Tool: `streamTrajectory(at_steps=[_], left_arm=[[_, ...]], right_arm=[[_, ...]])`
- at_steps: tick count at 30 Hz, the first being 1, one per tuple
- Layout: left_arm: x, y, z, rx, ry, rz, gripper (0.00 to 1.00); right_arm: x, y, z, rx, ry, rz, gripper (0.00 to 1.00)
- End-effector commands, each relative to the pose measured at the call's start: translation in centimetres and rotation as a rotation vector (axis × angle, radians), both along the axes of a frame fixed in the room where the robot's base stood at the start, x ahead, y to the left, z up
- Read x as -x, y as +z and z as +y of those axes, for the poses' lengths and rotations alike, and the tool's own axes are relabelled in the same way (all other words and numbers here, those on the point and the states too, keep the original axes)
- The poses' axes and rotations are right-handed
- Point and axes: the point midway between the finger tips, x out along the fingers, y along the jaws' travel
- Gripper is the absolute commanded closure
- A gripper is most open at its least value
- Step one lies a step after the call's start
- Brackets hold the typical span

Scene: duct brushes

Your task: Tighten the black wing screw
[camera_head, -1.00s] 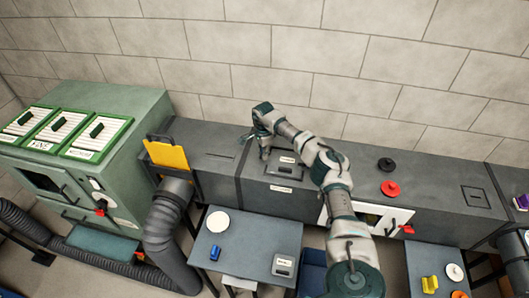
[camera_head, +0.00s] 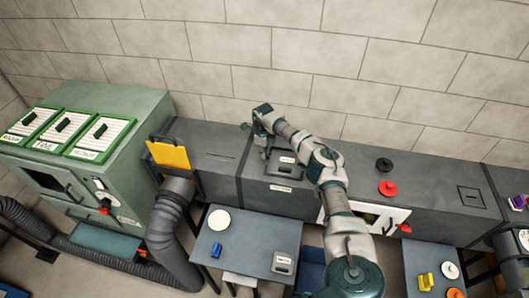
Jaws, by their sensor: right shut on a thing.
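My right arm reaches up from the lower middle and bends left over the grey duct. My right gripper (camera_head: 266,152) points down at the duct top, beside the left side of a dark hatch (camera_head: 284,171) with pale labels. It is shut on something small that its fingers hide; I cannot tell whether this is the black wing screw. My left gripper is not in view.
A green cabinet (camera_head: 150,118) with filter slots stands at left, next to an orange plate (camera_head: 168,155) in the duct. A small table (camera_head: 240,249) in front holds a white disc (camera_head: 219,220) and a blue piece (camera_head: 216,250). The duct top further right is mostly clear.

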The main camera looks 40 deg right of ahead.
Motion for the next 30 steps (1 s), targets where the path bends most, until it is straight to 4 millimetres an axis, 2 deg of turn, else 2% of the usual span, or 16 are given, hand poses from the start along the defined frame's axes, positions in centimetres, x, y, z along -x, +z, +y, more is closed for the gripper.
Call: streamTrajectory(at_steps=[1,30], left_arm=[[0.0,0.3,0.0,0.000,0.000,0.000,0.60],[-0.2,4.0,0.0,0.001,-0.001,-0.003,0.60]], right_arm=[[-0.5,0.6,0.1,-0.002,-0.041,-0.018,1.00],[-0.3,0.6,-0.6,-0.006,-0.954,-0.012,1.00]])
